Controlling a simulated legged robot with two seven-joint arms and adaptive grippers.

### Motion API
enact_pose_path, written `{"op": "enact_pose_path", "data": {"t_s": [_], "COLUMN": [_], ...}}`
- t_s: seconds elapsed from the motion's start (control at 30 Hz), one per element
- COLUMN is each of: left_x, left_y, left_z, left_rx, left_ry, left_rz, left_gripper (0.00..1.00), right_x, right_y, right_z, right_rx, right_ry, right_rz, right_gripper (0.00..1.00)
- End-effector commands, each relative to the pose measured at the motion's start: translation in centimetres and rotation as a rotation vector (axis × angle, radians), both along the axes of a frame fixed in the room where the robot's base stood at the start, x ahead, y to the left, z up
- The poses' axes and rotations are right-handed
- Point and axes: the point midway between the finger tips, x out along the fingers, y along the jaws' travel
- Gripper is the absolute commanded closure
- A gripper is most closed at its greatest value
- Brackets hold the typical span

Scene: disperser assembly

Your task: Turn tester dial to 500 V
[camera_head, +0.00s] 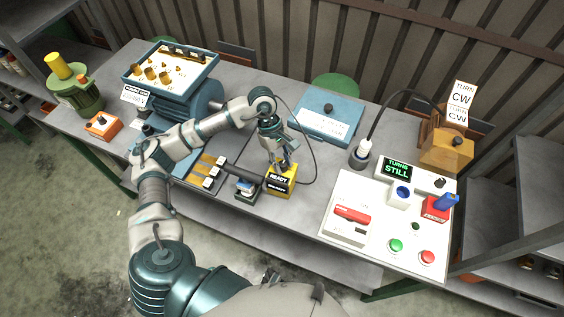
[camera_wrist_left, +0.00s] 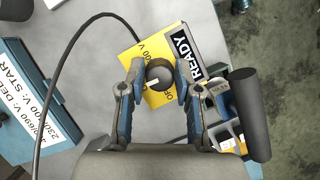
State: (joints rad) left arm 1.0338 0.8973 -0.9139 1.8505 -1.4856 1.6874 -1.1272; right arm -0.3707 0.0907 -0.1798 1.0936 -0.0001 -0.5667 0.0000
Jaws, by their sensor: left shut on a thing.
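The yellow tester (camera_head: 281,181) stands on the bench in the middle of the head view, with a "READY" display on its front. It also shows in the left wrist view (camera_wrist_left: 158,40). Its round black dial (camera_wrist_left: 159,74) has a white mark pointing toward the lower left, near the lettering "OF". Part of a "0 V" label shows above the dial; the other labels are hidden. My left gripper (camera_head: 284,163) comes down from above onto the tester. In the wrist view its two fingers (camera_wrist_left: 157,88) are closed around the dial. My right gripper is not in view.
A black cable (camera_head: 312,150) loops beside the tester. A blue box (camera_head: 327,118) stands behind. A white control panel (camera_head: 345,190) with buttons is at the right.

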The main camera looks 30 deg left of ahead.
Motion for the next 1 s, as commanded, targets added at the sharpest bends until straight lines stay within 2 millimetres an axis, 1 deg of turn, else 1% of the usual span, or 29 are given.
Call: {"op": "enact_pose_path", "data": {"t_s": [0.23, 0.27, 0.3, 0.33, 0.37, 0.63, 0.73, 0.87, 1.0], "left_x": [0.0, 0.0, 0.0, 0.0, 0.0, -0.1, 0.1, 0.5, 1.0], "left_y": [0.0, 0.0, 0.0, 0.0, 0.0, 0.0, 0.2, 0.9, 2.0], "left_z": [-0.2, -0.2, -0.2, -0.2, -0.2, 0.0, 0.5, 2.3, 5.2], "left_rx": [0.003, 0.003, 0.003, 0.003, 0.003, 0.001, 0.001, 0.001, 0.001], "left_ry": [0.001, 0.001, 0.001, 0.001, 0.001, -0.002, -0.003, -0.005, -0.005], "left_rz": [0.001, 0.001, 0.001, 0.001, 0.001, 0.003, 0.003, 0.004, 0.004], "left_gripper": [1.0, 0.65, 0.55, 0.47, 0.43, 0.43, 0.43, 0.43, 0.43], "right_x": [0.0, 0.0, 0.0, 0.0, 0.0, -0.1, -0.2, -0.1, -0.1], "right_y": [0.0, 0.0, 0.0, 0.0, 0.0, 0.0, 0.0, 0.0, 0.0], "right_z": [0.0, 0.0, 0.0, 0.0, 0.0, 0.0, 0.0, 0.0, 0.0], "right_rx": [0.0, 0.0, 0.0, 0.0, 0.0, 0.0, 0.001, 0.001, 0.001], "right_ry": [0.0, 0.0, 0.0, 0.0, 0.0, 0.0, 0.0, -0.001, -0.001], "right_rz": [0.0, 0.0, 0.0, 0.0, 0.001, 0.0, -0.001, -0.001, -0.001], "right_gripper": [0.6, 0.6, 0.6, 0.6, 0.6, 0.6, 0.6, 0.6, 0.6]}}
